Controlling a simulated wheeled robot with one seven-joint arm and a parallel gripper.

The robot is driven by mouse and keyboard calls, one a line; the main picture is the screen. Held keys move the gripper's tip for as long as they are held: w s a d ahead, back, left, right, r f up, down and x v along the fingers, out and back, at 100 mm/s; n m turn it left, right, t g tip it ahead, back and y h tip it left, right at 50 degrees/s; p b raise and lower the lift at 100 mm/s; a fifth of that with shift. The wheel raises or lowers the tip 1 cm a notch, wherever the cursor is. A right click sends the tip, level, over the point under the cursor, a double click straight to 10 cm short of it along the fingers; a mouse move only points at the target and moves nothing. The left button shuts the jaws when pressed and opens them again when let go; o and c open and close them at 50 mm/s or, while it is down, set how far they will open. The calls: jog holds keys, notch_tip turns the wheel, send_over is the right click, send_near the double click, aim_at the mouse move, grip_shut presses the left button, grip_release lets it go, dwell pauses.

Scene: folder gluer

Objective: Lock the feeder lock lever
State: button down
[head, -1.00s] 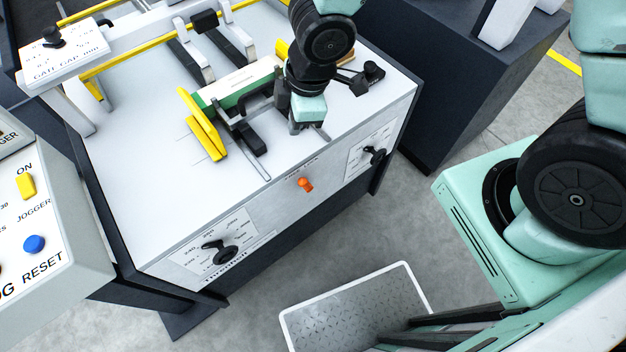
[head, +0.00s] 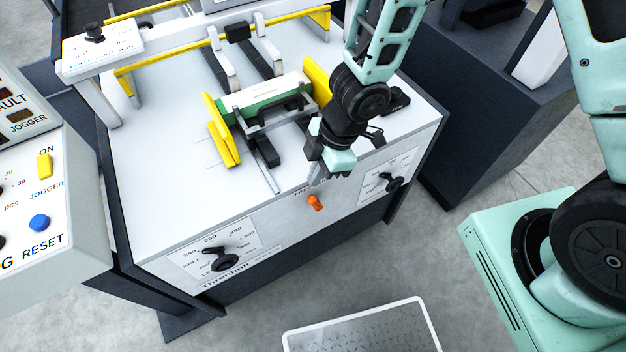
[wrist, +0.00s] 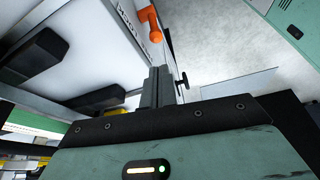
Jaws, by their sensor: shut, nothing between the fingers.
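The feeder lock lever appears to be the small orange lever (head: 315,203) on the front face of the white machine, below the top's front edge. My gripper (head: 316,180) is just above it, pointing down with its fingers together and empty. In the wrist view the orange lever (wrist: 153,25) lies just beyond the shut fingers (wrist: 157,86), with a visible gap. The label above the lever is partly hidden by the gripper.
A black dial (head: 222,260) sits left of the lever and another black knob (head: 391,182) sits right of it. Yellow guides (head: 222,130) and a green-and-white stack (head: 262,97) are on the machine top. A white-rimmed bin (head: 360,325) stands on the floor in front.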

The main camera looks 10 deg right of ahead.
aim_at(314, 201)
jog(key=b+x, duration=0.3)
jog(key=x, duration=0.5)
jog(key=shift+a+f, duration=0.1)
jog(key=shift+f, duration=0.05)
jog(key=shift+d+y, duration=0.25)
jog(key=shift+y, duration=0.15)
